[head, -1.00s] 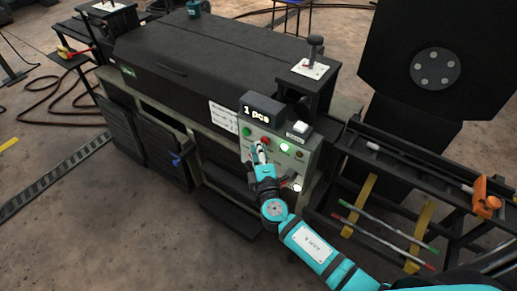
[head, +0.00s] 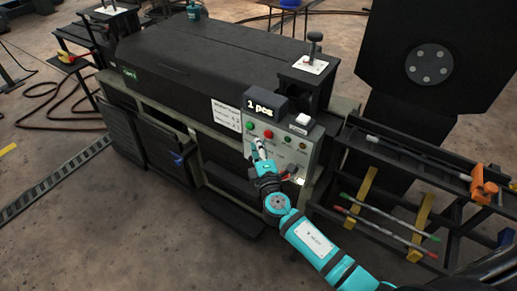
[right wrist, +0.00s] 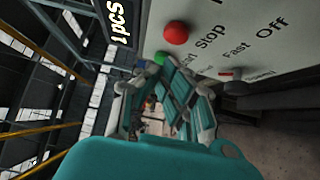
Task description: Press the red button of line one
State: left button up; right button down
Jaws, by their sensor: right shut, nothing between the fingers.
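The grey-green control panel (head: 285,150) is on the front of the dark machine, under a display (head: 265,106) reading "1 pcs". Its red button (head: 268,134) is to the right of a green button (head: 250,125). Contact with the panel cannot be told. My left gripper is not in view.
A lever box (head: 304,66) stands above the panel. A rack (head: 400,195) with coloured rods is to the right, and a large dark plate (head: 425,45) stands behind it. Black drawers (head: 165,150) are to the left.

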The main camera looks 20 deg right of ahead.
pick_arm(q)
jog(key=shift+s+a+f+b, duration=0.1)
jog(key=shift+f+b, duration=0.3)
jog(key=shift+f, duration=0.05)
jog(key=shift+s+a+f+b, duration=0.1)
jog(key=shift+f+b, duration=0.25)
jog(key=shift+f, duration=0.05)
pick_arm(e)
jog(key=s+a, duration=0.1)
jog(key=s, duration=0.9)
jog(key=shift+a+f, duration=0.15)
jog(key=shift+a, duration=0.15)
